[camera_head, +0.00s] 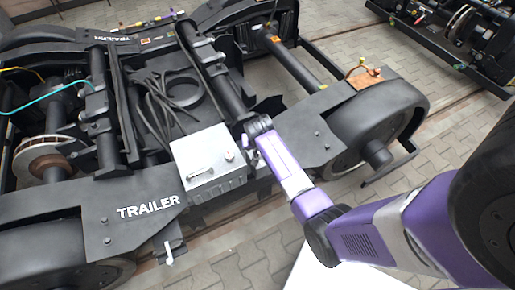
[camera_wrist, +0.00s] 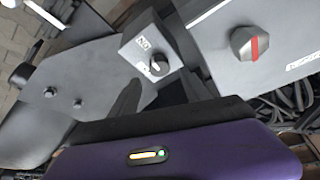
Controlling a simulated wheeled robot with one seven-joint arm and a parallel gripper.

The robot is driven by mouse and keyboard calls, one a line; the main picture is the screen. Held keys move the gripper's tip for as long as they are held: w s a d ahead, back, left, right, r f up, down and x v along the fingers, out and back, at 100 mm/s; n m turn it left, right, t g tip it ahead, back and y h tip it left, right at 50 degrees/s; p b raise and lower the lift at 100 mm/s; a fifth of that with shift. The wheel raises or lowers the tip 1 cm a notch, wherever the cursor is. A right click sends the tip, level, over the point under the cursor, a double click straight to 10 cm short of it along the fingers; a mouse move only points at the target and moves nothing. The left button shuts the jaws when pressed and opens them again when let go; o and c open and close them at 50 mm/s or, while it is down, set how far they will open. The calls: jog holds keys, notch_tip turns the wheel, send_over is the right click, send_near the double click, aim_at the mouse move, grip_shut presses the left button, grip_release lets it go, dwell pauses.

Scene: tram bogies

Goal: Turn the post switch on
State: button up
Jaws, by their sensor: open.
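A small light-grey switch box with a round dark knob (camera_wrist: 158,65) shows in the upper middle of the wrist view. The knob has a pale pointer mark, and a small label beside it is too small to read. I take this for the post switch; I cannot make it out in the head view, where my arm's end covers that area. My gripper (camera_head: 258,126) is open and empty over the bogie frame, right of the grey cabinet. In the wrist view only its purple body and dark edge show along the bottom, with the knob apart from it.
A larger grey cabinet (camera_head: 205,172) with a handle sits left of my gripper; its knob with a red stripe (camera_wrist: 250,44) shows at right in the wrist view. The black TRAILER bogie frame (camera_head: 110,222) and wheels surround it. A copper-coloured plate (camera_head: 367,79) lies on the right frame end.

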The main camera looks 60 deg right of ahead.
jog(key=shift+v, duration=1.4)
